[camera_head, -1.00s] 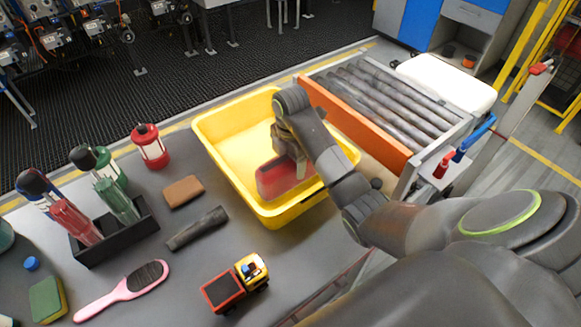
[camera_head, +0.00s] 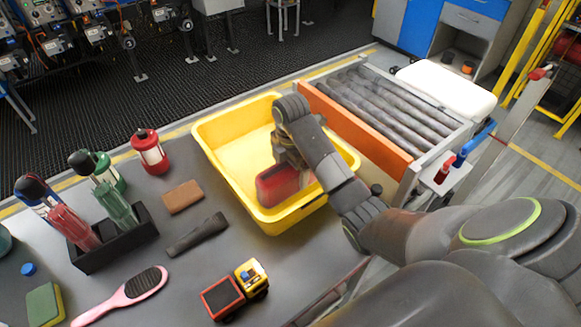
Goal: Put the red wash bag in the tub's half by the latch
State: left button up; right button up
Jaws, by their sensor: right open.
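The red wash bag (camera_head: 275,187) lies inside the yellow tub (camera_head: 222,181), in its near part. My right gripper (camera_head: 287,160) is in the tub, at the far side of the bag. Its jaws are open, and the wrist partly hides them; I cannot tell whether they touch the bag. I cannot make out a latch on the tub. My left gripper is not in view.
A roller conveyor (camera_head: 385,105) with an orange side stands right of the tub. On the table are a toy truck (camera_head: 236,289), a brown wallet (camera_head: 183,196), a dark pouch (camera_head: 197,234), a pink brush (camera_head: 122,296), a red lantern (camera_head: 150,151) and a black bottle rack (camera_head: 115,240).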

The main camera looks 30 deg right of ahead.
notch_tip(320, 180, up, 12)
jog(key=p, duration=1.2)
jog(key=shift+r, duration=0.15)
